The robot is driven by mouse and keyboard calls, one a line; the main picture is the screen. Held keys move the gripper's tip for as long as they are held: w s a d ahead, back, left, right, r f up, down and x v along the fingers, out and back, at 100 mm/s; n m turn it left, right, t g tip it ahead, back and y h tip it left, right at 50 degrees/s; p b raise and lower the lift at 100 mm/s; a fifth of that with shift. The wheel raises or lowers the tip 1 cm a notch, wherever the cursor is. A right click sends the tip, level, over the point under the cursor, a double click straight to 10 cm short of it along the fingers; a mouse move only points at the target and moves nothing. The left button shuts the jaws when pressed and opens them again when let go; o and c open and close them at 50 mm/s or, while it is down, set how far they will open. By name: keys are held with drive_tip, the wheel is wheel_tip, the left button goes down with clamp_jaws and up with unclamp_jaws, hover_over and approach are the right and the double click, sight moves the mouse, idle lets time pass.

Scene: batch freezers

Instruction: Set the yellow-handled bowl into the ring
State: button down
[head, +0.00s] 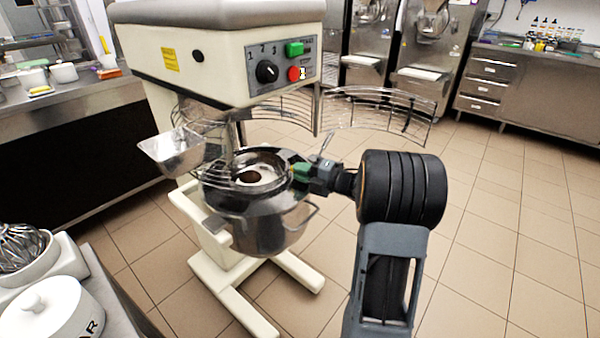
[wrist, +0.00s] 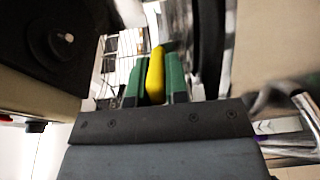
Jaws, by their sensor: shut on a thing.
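My gripper (head: 298,171) is at the right side of the rim of a steel bowl (head: 265,232) under the mixer head. In the wrist view its green fingers (wrist: 155,88) are shut on a yellow handle (wrist: 155,74), one finger on each side. In the head view the gripper hides this handle. The bowl looks roughly upright, with its rim close under the wire guard. I cannot clearly tell the ring from the bowl's rim here, nor whether the bowl rests in it.
The cream mixer (head: 215,60) stands over the bowl with its control panel facing me. Its wire guard (head: 380,108) reaches out to the right above my gripper. A steel chute (head: 172,152) is at the left. Tiled floor is clear at right.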

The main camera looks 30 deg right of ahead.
drive_tip(key=shift+s+d+r, duration=0.1)
drive_tip(key=shift+f+b, duration=0.55)
drive_tip(key=shift+b, duration=0.1)
idle(0.7)
drive_tip(key=c, duration=1.1)
unclamp_jaws()
drive_tip(key=shift+o, duration=0.2)
drive_tip(key=shift+f, duration=0.15)
